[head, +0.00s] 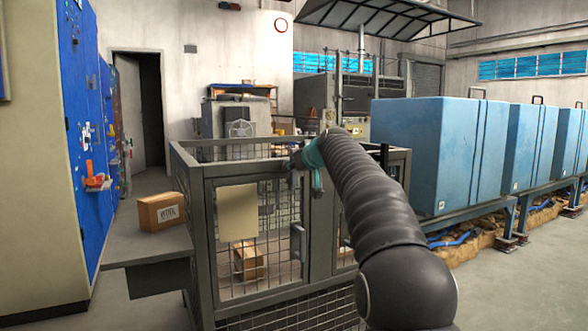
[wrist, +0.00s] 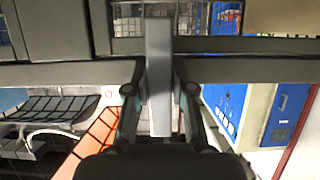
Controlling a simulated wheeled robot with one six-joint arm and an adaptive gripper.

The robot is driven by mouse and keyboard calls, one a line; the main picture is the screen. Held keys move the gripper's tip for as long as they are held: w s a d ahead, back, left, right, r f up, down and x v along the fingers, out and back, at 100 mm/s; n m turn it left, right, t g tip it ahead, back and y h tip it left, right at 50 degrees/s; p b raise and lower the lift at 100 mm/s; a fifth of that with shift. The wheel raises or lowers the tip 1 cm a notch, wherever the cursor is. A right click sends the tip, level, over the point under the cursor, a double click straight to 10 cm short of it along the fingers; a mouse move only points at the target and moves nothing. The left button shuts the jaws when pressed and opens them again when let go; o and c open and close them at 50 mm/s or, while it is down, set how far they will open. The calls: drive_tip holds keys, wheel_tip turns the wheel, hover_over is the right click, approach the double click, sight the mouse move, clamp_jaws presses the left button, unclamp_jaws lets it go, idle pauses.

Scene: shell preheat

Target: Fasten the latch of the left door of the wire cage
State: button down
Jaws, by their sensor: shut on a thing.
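The wire cage (head: 180,160) stands in front of me, with grey framing and mesh. Its left door (head: 210,245) carries a beige plate (head: 237,212) and looks closed against the frame. My gripper (head: 297,158) is at the top right corner of this door. In the wrist view my gripper (wrist: 160,92) has its two fingers on either side of a flat grey bar (wrist: 159,60), apparently the latch, and is shut on it. The bar lies across the cage's top rail (wrist: 70,73). In the head view my arm and gripper hide the latch.
A cardboard box (head: 161,212) sits on a side shelf (head: 140,247) at the cage's left. Another box (head: 248,262) is inside the cage. A door handle (head: 298,242) stands out below my gripper. Blue cabinets (head: 420,150) line the right; open floor lies at the right front.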

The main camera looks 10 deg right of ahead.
drive_tip(key=c, duration=1)
unclamp_jaws()
drive_tip(key=v, duration=1.2)
